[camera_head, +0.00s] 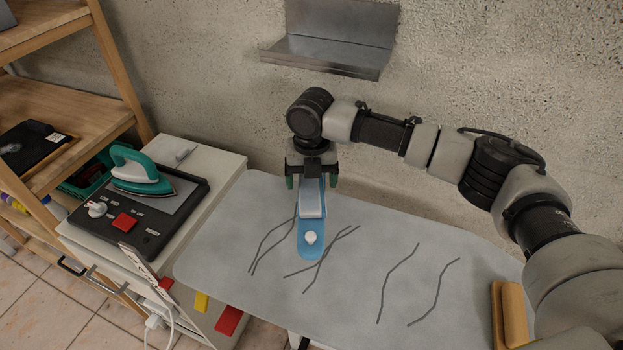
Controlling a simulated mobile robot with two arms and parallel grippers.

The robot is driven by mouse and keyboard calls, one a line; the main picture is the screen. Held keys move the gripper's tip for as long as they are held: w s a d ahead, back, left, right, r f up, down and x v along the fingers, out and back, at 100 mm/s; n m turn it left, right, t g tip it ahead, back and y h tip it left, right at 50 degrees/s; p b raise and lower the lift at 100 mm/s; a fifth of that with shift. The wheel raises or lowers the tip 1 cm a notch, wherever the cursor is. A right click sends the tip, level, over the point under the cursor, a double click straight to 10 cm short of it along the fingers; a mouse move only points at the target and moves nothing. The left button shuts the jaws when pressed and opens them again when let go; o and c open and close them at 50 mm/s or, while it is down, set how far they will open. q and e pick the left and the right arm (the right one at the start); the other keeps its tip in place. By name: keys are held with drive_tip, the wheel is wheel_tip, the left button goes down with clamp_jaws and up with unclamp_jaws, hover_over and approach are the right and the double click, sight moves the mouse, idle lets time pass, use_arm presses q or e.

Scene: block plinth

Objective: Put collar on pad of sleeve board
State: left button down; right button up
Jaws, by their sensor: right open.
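A narrow blue piece with a rounded near end, which looks like the sleeve board (309,252), lies on the grey ironing surface. A small white knob (311,237) sits near its near end. A pale, flat, strip-like piece (312,204) lies along its farther part; I cannot tell whether this is the collar or the pad. My right gripper (312,182) is open and points down over the far end of the pale piece, one finger on each side. The gripper and wrist hide the far end. My left gripper is out of view.
The grey ironing surface (390,234) has dark crease lines and is mostly clear at right. A wooden block (514,313) lies at its right edge. A teal iron (143,172) stands on a dark station on the white cabinet at left. A metal shelf (330,51) juts from the wall.

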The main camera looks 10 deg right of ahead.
sight(311, 183)
wheel_tip(311, 183, up, 7)
drive_tip(key=shift+r+b, duration=0.15)
drive_tip(key=shift+b, duration=0.2)
idle(0.4)
